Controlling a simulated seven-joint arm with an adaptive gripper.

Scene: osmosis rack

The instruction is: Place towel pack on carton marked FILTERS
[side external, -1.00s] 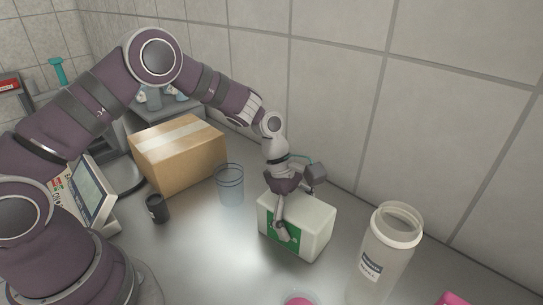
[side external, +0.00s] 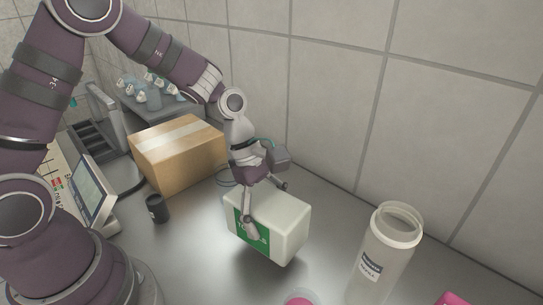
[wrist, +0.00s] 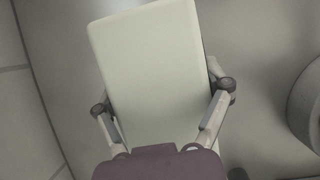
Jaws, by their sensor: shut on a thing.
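The towel pack (side external: 287,219) is a white block with a green label on its front. My gripper (side external: 263,208) is shut on it, one finger over the label side and the other at the far side. The pack hangs tilted, a little above the metal bench. In the wrist view the white pack (wrist: 150,65) lies between the two fingers (wrist: 163,95).
A clear container (side external: 388,245) with a white rim stands at the right. A small black cup (side external: 156,208) and a display unit (side external: 92,190) stand left of the pack. A clear beaker is mostly hidden behind my gripper. The tiled wall (side external: 330,80) bounds the bench behind.

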